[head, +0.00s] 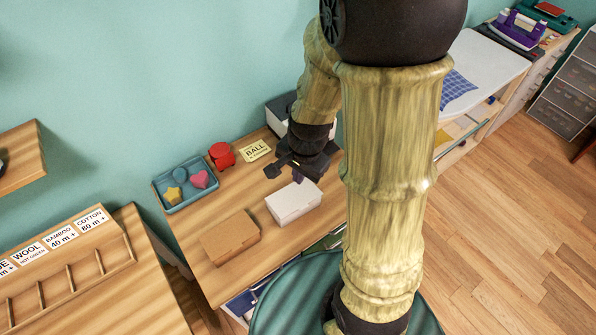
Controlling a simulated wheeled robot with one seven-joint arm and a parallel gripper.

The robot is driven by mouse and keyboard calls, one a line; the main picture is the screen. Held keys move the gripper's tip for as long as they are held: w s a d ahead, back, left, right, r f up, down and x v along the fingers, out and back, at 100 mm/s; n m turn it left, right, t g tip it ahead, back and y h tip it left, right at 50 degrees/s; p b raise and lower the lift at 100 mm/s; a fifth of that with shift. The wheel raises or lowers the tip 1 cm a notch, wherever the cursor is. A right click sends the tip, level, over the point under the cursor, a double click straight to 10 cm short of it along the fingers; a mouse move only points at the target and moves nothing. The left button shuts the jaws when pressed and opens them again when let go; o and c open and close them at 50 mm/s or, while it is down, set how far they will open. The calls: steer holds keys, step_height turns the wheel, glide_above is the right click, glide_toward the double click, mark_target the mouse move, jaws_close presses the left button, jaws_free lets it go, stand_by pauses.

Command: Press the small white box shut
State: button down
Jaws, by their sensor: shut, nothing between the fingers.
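The small white box (293,206) sits on the wooden table, right of the brown box. Its pale top faces up and looks about flat; I cannot tell whether the lid is fully down. My gripper (298,175) is shut and empty, pointing down at the back edge of the white box. The fingertips are small and partly dark here, so I cannot tell whether they touch the lid.
A brown box (230,237) stands left of the white box. Behind are a teal tray (172,203) with small shapes, a red object (222,155) and a BALL card (255,150). A dark-and-white container (283,115) stands behind my gripper.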

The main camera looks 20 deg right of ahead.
step_height(320, 180, down, 3)
steer(key=w+m+p, duration=0.3)
steer(key=m, duration=0.8)
steer(key=m+g+p, duration=0.2)
steer(key=m+p, duration=0.1)
steer(key=m, duration=0.8)
glide_above(297, 200)
step_height(297, 200, down, 4)
steer(key=shift+f+h, duration=0.25)
steer(key=shift+h, duration=0.05)
step_height(297, 200, down, 6)
steer(key=b, duration=0.6)
steer(key=shift+f+b, duration=0.25)
steer(key=shift+b, duration=0.05)
steer(key=shift+f+b, duration=1.3)
steer(key=shift+f, duration=0.45)
step_height(297, 200, up, 7)
steer(key=p, duration=0.7)
steer(key=shift+r, duration=0.1)
